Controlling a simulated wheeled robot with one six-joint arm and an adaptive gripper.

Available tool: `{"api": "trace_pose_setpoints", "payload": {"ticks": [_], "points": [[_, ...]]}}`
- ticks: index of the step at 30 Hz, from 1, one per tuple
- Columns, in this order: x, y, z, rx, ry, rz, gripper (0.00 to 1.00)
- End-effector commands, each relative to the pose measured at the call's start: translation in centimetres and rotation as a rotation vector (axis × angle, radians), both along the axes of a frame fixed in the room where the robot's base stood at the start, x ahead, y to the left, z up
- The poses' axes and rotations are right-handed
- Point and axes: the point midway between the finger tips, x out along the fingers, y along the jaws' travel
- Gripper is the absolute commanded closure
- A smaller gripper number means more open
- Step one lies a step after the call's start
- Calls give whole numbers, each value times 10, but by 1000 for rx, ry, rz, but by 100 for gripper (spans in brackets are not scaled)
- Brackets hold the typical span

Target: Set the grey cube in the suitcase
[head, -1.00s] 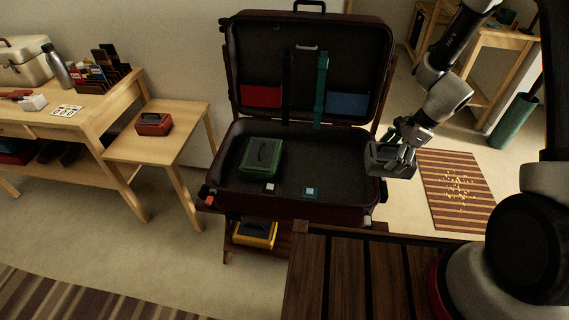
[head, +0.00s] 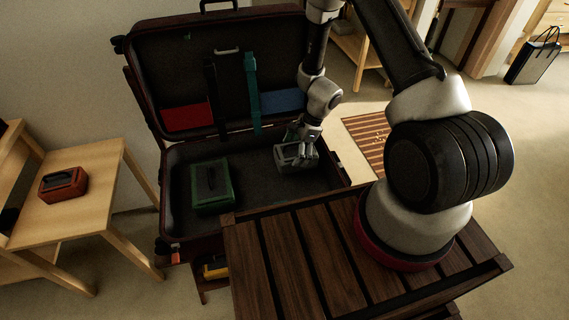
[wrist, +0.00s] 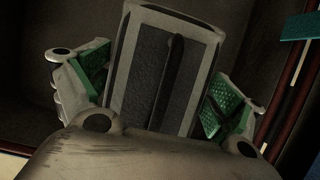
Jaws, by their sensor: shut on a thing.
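The grey cube (head: 296,159) is a grey box with a dark top and a handle. My gripper (head: 306,146) is shut on it, and the cube is inside the right part of the open suitcase (head: 171,205). I cannot tell whether the cube touches the suitcase floor. In the wrist view the cube (wrist: 203,52) sits between my green-padded fingers (wrist: 158,95). A green box (head: 212,187) lies in the suitcase to the left, apart from the grey cube.
The suitcase lid (head: 225,65) stands open behind, with teal and black straps. A slatted wooden bench (head: 290,240) is in front. A red box (head: 63,184) is on a side table (head: 85,215) at left. A yellow box (head: 215,267) is below the suitcase.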

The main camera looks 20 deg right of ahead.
Motion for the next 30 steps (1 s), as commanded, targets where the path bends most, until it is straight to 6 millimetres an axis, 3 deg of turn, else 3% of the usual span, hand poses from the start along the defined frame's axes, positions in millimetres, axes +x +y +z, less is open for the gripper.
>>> {"api": "trace_pose_setpoints", "payload": {"ticks": [9, 21, 22, 23, 30], "points": [[0, 0, -42, 1, 1, 1, 42], [0, 0, -48, 1, 0, 1, 42], [0, 0, -49, 1, -1, 1, 5], [1, 0, -49, 1, -1, 1, 0], [0, 0, -48, 0, 0, 1, 0]]}}
